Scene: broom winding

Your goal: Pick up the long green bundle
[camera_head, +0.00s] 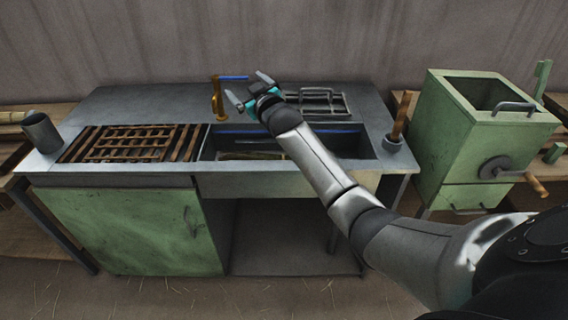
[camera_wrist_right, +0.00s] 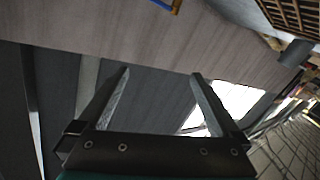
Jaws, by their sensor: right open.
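I cannot make out the long green bundle for certain. Inside the dark sink basin (camera_head: 345,143), thin greenish and yellowish long pieces (camera_head: 256,156) lie low, partly hidden by my right arm and the basin's front wall. My right gripper (camera_head: 248,88) is above the back of the counter, beside the brass tap with a blue handle (camera_head: 217,100). Its two fingers are spread with nothing between them. In the right wrist view the gripper (camera_wrist_right: 160,73) is also open and empty. My left gripper is not in view.
A wooden slatted rack (camera_head: 140,143) lies left of the basin, with a grey metal cup (camera_head: 41,132) at the corner. A wire rack (camera_head: 318,101) lies behind the basin. A wooden-handled tool (camera_head: 402,115) stands upright to the right. A green cranked box (camera_head: 480,130) stands beyond.

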